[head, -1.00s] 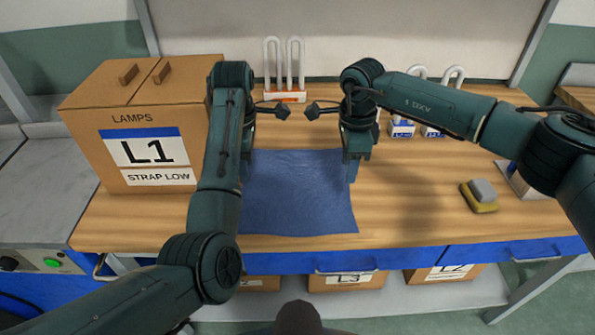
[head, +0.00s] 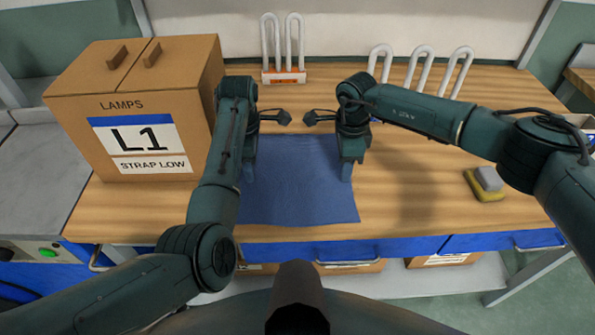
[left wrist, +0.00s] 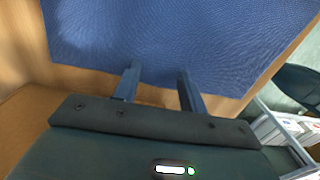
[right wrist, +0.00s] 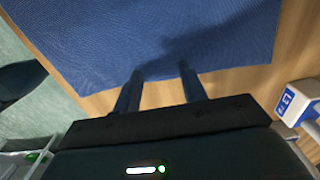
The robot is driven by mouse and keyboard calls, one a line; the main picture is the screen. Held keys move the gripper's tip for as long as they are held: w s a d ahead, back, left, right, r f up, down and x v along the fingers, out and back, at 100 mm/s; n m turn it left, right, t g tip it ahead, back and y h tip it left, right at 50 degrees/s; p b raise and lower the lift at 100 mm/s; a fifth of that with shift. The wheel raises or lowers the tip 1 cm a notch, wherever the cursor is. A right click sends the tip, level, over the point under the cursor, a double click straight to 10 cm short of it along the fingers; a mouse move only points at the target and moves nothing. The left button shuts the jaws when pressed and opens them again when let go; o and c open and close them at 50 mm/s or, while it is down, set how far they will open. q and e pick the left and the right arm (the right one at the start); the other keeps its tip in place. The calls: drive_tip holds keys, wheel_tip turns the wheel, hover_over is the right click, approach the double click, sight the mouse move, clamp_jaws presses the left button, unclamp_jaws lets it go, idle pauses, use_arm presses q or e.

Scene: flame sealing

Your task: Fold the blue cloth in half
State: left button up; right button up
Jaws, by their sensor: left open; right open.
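The blue cloth (head: 300,190) lies flat and spread out on the wooden bench top near its front edge. My left gripper (head: 248,174) points down at the cloth's left edge, and my right gripper (head: 346,174) points down near its right edge. In the left wrist view my left gripper (left wrist: 158,70) is open, its fingertips over the cloth (left wrist: 180,35) near an edge. In the right wrist view my right gripper (right wrist: 160,70) is open, its fingertips over the cloth (right wrist: 130,35) near an edge. Nothing is between either pair of fingers. I cannot tell whether the fingertips touch the cloth.
A large cardboard box marked L1 (head: 140,135) stands left of the cloth. A white tube lamp in an orange-marked base (head: 284,76) stands behind, with more lamps (head: 421,65) at back right. A yellow and grey sponge (head: 485,184) lies right. The bench between cloth and sponge is clear.

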use_arm(q)
drive_tip(key=shift+f, duration=0.15)
use_arm(e)
drive_tip(key=shift+f, duration=0.15)
drive_tip(key=shift+f, duration=0.1)
use_arm(q)
clamp_jaws()
use_arm(e)
clamp_jaws()
idle(0.8)
